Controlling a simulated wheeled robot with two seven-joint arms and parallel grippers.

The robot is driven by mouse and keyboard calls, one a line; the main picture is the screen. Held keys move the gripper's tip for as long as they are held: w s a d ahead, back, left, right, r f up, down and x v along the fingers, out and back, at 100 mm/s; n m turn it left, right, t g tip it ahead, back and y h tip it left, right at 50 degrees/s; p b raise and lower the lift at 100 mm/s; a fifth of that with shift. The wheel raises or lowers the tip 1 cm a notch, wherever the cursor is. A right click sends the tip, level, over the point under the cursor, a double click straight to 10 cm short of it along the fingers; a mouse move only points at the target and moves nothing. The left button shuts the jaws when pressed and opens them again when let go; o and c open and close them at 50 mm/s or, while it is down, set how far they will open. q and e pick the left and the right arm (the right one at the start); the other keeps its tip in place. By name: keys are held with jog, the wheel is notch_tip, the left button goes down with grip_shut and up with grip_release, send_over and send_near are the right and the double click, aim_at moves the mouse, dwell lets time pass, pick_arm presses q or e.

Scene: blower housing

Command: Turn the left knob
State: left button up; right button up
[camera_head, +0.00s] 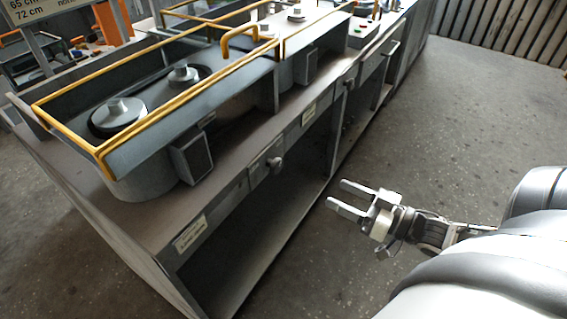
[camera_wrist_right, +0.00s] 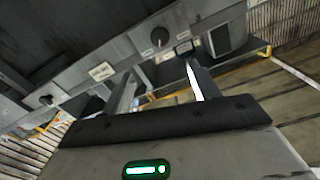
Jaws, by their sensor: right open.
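The left knob (camera_head: 275,163) is a small round grey knob on the front panel of the near bench. A second knob (camera_head: 349,83) sits farther along the same front. My right gripper (camera_head: 336,193) is open and empty, to the right of the left knob and apart from it, with its fingers pointing toward the bench. In the right wrist view the bench appears turned over; the left knob (camera_wrist_right: 159,36) shows beyond the open fingers of my right gripper (camera_wrist_right: 160,84), and the other knob (camera_wrist_right: 46,100) is at the left. My left gripper is not in view.
The grey bench (camera_head: 140,235) has open shelf space below the knobs. Yellow rails (camera_head: 170,105) and a dark box (camera_head: 192,157) stand on its top. Pale labels (camera_head: 190,233) are on its front. The concrete floor (camera_head: 455,125) right of the bench is clear.

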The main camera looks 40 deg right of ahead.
aim_at(279, 167)
jog(key=x, duration=1.5)
jog(key=shift+w+a+b, duration=0.2)
jog(key=shift+w+b, duration=0.1)
jog(key=shift+w, duration=0.05)
jog(key=c, duration=1)
jog(key=shift+o, duration=0.2)
jog(key=shift+r+n+p, duration=0.15)
jog(key=shift+n+p, duration=0.35)
jog(key=shift+n, duration=2.2)
